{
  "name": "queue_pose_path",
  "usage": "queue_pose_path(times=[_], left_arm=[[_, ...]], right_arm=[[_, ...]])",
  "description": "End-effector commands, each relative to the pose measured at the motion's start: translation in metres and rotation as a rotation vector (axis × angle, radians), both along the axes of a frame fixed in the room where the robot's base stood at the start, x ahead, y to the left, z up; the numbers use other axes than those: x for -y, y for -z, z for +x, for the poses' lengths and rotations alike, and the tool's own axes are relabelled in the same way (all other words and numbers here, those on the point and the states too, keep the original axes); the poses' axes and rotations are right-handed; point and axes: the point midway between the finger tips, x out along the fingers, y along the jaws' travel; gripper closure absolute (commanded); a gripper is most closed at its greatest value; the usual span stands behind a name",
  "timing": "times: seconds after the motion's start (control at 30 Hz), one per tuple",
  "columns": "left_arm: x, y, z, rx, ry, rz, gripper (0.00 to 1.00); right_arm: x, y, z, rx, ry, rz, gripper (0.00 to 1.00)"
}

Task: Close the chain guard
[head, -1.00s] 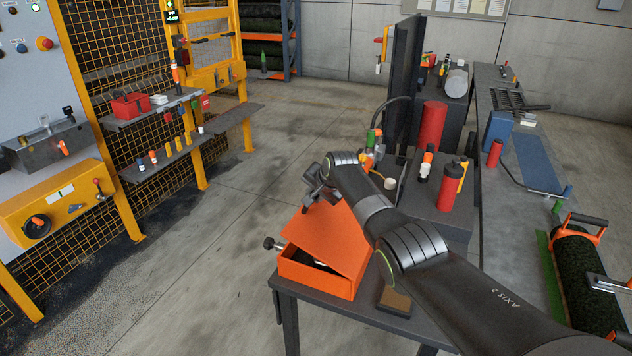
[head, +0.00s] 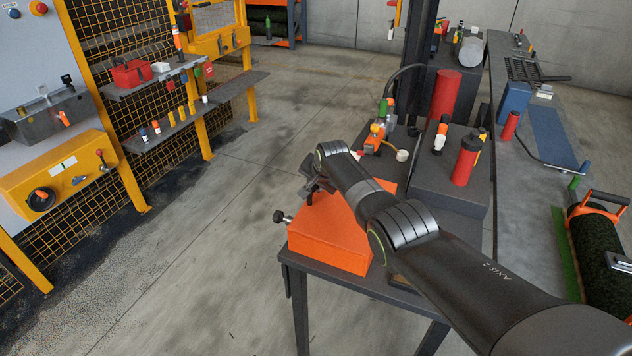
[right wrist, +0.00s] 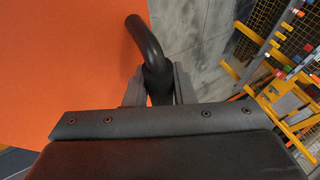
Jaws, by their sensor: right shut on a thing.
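The chain guard is the orange box (head: 330,240) at the near end of the dark table, with its orange lid (head: 345,215) lying down on the body and no gap showing along the edges that I can see. My right gripper (head: 314,188) is at the lid's far left edge, partly hidden by its own wrist. In the right wrist view my right gripper (right wrist: 158,88) is shut on a black bent handle (right wrist: 147,40) beside the orange lid surface (right wrist: 70,60). A dark knob (head: 281,217) sticks out from the box's left side. My left gripper is out of view.
A black block with a red bottle (head: 466,160) and a red cylinder (head: 444,95) stand behind the guard on the right. A yellow machine fence with shelves (head: 165,100) is at the left. The floor between is clear.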

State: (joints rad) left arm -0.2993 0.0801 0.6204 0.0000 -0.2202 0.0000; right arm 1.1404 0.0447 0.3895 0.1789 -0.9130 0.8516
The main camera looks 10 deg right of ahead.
Motion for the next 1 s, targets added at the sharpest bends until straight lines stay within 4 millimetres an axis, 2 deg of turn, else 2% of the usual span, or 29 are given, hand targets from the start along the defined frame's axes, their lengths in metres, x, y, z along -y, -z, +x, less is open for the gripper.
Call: queue_pose_path(times=[0.37, 0.4, 0.5, 0.77, 1.0], left_arm=[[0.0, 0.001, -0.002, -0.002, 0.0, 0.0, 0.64], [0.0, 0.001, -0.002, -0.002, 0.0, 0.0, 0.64], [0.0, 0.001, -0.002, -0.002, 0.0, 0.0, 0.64], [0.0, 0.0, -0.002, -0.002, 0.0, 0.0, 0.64], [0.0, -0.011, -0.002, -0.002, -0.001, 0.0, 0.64]], right_arm=[[0.0, 0.002, 0.0, 0.0, 0.0, 0.002, 1.0], [0.0, 0.002, -0.001, 0.0, 0.0, 0.002, 0.76], [0.0, 0.002, -0.001, -0.001, 0.0, 0.001, 0.63], [0.0, 0.001, -0.001, -0.001, 0.0, 0.0, 0.63], [0.001, -0.009, -0.005, 0.0, -0.001, 0.001, 0.63]])
